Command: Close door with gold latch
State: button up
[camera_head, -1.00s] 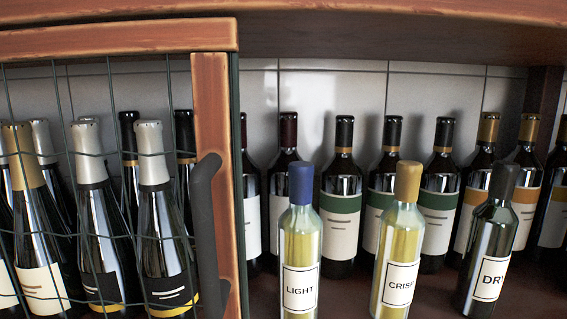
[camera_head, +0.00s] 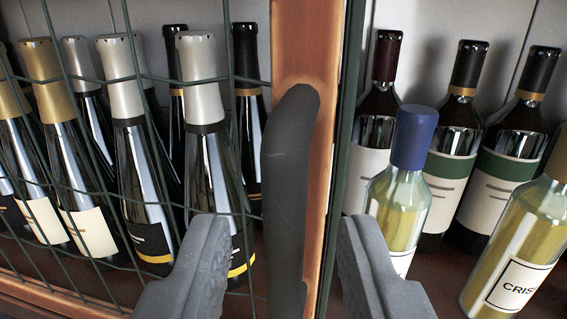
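A wood-framed door with wire mesh (camera_head: 307,70) stands at the centre-left in the head camera view. A dark, curved vertical handle (camera_head: 289,180) is fixed to the front of its upright edge. My gripper (camera_head: 281,228) is open, with one grey finger at the lower left and the other at the lower right. In the picture the handle and door edge lie between the fingers, with visible gaps on both sides. I cannot tell how deep the fingertips reach. No gold latch shows. The lower end of the handle runs toward the bottom of the picture.
Bottles with silver and gold foil tops (camera_head: 205,140) stand behind the mesh. To the right the shelf is open. A blue-capped bottle (camera_head: 403,190) stands close beside my right finger, and a pale yellow bottle (camera_head: 515,250) is farther right. Dark wine bottles (camera_head: 457,140) stand behind.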

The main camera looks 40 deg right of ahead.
aim_at(279, 242)
jog(key=shift+p+x, duration=0.35)
jog(key=shift+x, duration=1.2)
grip_shut()
